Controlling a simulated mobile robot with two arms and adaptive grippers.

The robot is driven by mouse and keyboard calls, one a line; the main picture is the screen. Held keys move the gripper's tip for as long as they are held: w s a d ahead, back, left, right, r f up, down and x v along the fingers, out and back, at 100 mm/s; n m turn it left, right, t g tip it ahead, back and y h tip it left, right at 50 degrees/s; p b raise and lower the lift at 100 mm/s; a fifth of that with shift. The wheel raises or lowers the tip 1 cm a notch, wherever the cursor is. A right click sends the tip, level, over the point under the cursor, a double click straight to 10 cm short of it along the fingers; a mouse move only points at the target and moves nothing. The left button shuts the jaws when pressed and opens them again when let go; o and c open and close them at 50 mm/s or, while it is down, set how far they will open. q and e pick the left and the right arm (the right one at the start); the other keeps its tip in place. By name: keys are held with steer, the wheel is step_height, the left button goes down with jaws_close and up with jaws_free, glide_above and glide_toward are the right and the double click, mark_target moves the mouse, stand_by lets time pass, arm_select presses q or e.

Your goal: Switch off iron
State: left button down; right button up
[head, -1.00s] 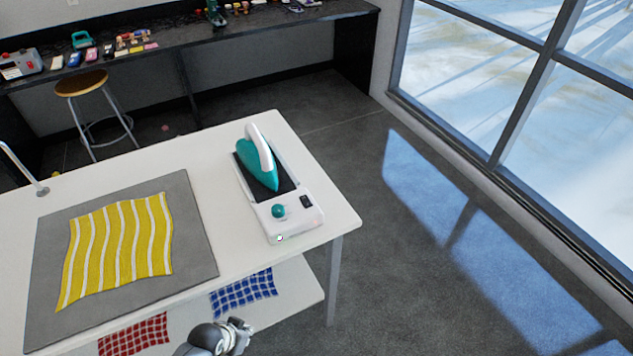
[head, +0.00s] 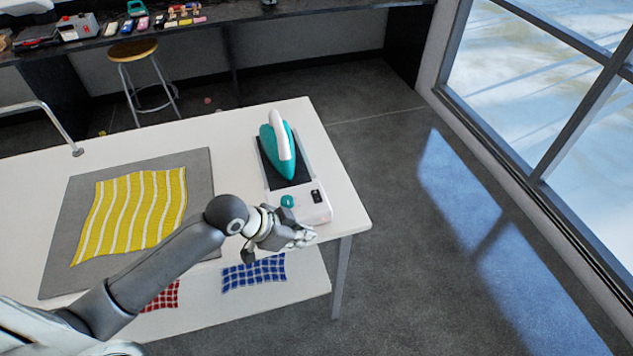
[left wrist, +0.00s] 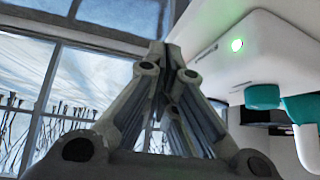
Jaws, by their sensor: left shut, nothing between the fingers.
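A teal and white iron (head: 279,147) rests on the dark plate of its white base (head: 312,208), near the right end of the white table. The base has a teal knob (head: 288,201) and a black switch (head: 317,196) on its top. My left gripper (head: 303,238) is shut and empty, just in front of the base's front edge in the head view. In the left wrist view the shut fingers (left wrist: 160,55) point ahead, with the base at the right. My right gripper is not in view.
A yellow striped cloth (head: 133,212) lies on a grey mat (head: 199,178) on the table. Blue (head: 253,273) and red checked cloths lie on the lower shelf. A stool (head: 134,52) stands behind. The floor to the right is clear.

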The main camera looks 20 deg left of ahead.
arm_select(q)
steer(key=w+a+r+m, duration=0.1)
steer(key=w+a+r, duration=0.2)
steer(key=r, duration=0.4)
steer(key=w+a+r+m+h, duration=0.1)
steer(key=w+a+r, duration=0.2)
steer(key=w+r, duration=0.2)
step_height(320, 180, up, 2)
steer(key=shift+a+r+t, duration=0.15)
steer(key=shift+t, duration=0.15)
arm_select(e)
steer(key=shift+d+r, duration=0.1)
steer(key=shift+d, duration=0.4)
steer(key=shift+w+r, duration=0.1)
arm_select(q)
steer(key=p, duration=0.4)
glide_above(313, 194)
steer(key=f, duration=0.6)
steer(key=shift+s+f, duration=0.25)
steer(key=shift+s, duration=0.05)
steer(key=f, duration=0.3)
steer(key=shift+w+f, duration=0.15)
steer(key=shift+w, duration=0.1)
steer(key=shift+f+p, duration=0.35)
steer(key=shift+f, duration=0.25)
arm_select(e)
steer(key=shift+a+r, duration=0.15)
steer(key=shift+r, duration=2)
